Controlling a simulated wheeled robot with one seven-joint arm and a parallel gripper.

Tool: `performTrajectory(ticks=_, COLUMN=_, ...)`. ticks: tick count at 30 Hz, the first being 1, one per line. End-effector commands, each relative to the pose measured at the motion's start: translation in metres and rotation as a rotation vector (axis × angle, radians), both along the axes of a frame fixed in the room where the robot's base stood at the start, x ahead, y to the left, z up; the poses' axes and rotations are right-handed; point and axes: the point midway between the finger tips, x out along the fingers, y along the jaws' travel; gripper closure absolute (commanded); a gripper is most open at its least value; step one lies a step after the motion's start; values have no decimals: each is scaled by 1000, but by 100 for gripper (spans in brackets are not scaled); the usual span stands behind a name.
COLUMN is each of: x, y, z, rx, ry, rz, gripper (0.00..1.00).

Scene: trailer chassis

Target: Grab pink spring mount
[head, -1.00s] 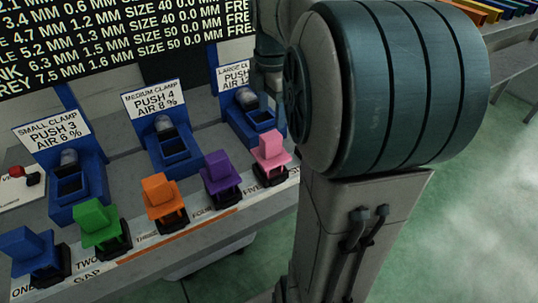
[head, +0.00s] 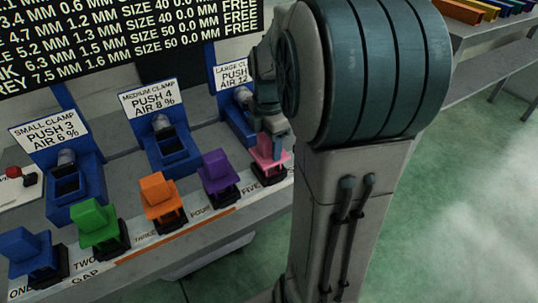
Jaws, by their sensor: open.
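The pink spring mount (head: 268,150) sits on a black base at the right end of a row on the bench, by the label "FIVE". My gripper (head: 278,150) is at its top in the head view, with a finger in front of part of the pink block. The jaws are open. The arm hides part of the mount, and I cannot tell whether the fingers touch it.
A purple mount (head: 219,167) stands just left of the pink one. Orange (head: 157,188), green (head: 97,216) and blue (head: 28,243) mounts continue the row. Behind stand the large clamp (head: 237,105), medium clamp (head: 168,150) and small clamp (head: 75,190).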

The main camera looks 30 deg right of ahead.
Motion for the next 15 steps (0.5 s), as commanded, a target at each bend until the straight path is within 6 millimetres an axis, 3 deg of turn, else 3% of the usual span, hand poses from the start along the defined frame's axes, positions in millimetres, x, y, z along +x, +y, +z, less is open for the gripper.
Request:
performTrajectory(ticks=1, x=0, y=0, z=0, rx=0, ry=0, rz=0, gripper=44)
performTrajectory(ticks=7, x=0, y=0, z=0, rx=0, ry=0, rz=1, gripper=99)
performTrajectory(ticks=15, x=1, y=0, z=2, rx=-1, ry=-2, rz=1, gripper=100)
